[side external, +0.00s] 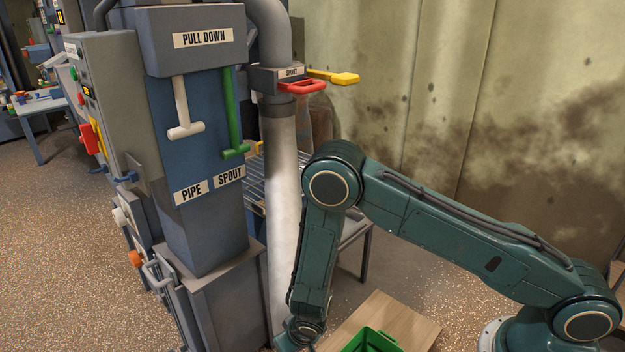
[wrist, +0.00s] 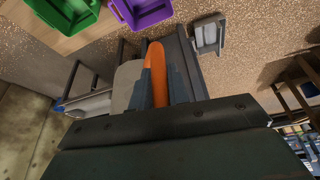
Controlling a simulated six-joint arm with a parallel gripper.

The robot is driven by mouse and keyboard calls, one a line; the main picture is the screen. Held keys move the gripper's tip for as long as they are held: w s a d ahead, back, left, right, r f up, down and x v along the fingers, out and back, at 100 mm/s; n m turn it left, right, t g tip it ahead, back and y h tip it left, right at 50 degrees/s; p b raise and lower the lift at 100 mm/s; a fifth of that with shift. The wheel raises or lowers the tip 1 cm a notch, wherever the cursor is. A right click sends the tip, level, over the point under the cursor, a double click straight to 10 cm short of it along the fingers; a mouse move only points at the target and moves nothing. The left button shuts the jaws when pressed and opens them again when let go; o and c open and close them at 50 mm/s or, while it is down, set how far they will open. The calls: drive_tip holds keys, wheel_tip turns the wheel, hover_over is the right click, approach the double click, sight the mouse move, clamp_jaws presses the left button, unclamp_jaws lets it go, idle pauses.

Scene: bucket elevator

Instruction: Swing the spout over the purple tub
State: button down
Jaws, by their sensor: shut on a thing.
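The spout is a long pale pipe (side external: 283,190) hanging beside the blue-grey elevator housing in the side view; its lower end is hidden behind my arm. In the wrist view, my gripper (wrist: 160,90) is shut on an orange handle (wrist: 156,65), one dark finger on each side. A pale grey rounded shape (wrist: 127,85) beside the fingers may be part of the spout. The purple tub (wrist: 146,10) is at the top of the wrist view, apart from the handle and cut by the frame. In the side view, my gripper is hidden low in the picture.
A green tub (side external: 374,340) stands on a wooden board (side external: 400,318); it also shows left of the purple tub in the wrist view (wrist: 66,14). White and green pull handles (side external: 185,110) hang on the housing. Red and yellow levers (side external: 303,87) stick out at the pipe's top.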

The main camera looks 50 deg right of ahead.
drive_tip(key=shift+w+a+r, duration=0.15)
drive_tip(key=shift+w+a, duration=0.1)
drive_tip(key=shift+w, duration=0.25)
drive_tip(key=c, duration=1.4)
unclamp_jaws()
drive_tip(key=shift+o, duration=0.2)
drive_tip(key=shift+s, duration=0.15)
drive_tip(key=d+v, duration=0.1)
drive_tip(key=v, duration=1.2)
drive_tip(key=shift+s+a+r, duration=0.15)
drive_tip(key=shift+a+r, duration=0.15)
drive_tip(key=shift+a, duration=0.15)
